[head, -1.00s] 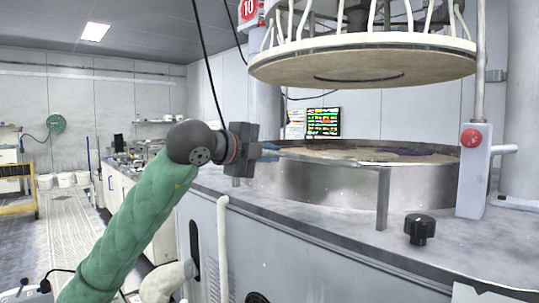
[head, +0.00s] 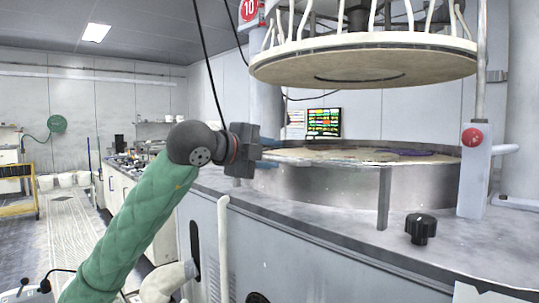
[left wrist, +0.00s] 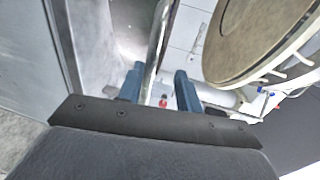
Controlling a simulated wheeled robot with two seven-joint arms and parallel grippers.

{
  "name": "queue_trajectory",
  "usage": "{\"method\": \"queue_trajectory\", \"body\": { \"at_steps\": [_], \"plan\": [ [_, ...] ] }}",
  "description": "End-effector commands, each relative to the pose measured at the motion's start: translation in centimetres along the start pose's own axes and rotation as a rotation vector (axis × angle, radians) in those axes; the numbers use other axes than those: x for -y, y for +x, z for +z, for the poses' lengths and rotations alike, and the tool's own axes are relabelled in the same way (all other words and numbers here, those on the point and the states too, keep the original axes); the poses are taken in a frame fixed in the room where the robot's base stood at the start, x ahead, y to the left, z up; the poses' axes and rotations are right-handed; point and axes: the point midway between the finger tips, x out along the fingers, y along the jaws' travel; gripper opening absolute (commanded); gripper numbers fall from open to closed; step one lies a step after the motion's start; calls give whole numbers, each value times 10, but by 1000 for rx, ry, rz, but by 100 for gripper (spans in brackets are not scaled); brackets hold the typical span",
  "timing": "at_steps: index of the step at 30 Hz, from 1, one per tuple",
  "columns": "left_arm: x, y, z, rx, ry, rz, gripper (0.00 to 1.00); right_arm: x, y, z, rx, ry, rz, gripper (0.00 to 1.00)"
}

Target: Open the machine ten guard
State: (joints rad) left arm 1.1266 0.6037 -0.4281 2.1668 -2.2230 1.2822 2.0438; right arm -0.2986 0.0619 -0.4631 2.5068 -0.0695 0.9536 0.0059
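Machine ten shows by its red number 10 sign (head: 249,9) at the top of the head view. Its guard (head: 325,188) is a low curved metal wall around the platen, below the raised round upper plate (head: 360,62). My left gripper (head: 268,153) is at the guard's left end, its two blue fingers spread. In the left wrist view the fingers (left wrist: 160,85) stand apart, with a thin pale metal edge (left wrist: 157,50) running between them. I cannot tell whether either finger touches it. My right gripper is not in view.
A black knob (head: 420,229) stands on the grey worktop in front of the guard. A post with a red button (head: 471,138) stands at the right. The floor aisle at the left is open.

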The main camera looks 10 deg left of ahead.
Motion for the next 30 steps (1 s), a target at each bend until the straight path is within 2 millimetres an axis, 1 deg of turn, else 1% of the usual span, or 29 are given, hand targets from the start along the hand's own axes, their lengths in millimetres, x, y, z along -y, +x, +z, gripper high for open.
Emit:
{"method": "queue_trajectory", "body": {
  "at_steps": [5, 8, 18, 21, 25, 30],
  "plan": [
    [1, -2, 0, 0, 0, -2, 34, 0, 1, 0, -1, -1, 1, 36],
    [1, -8, 0, 0, 0, -2, 34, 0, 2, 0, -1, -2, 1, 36],
    [0, -58, 1, 1, 0, 0, 34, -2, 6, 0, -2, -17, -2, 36],
    [0, -69, 1, 1, 0, -1, 34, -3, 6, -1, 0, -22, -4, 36],
    [0, -76, 1, 0, 0, 0, 34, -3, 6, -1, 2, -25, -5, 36],
    [0, -78, 0, 0, 0, 0, 34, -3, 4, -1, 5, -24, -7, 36]
  ]
}}
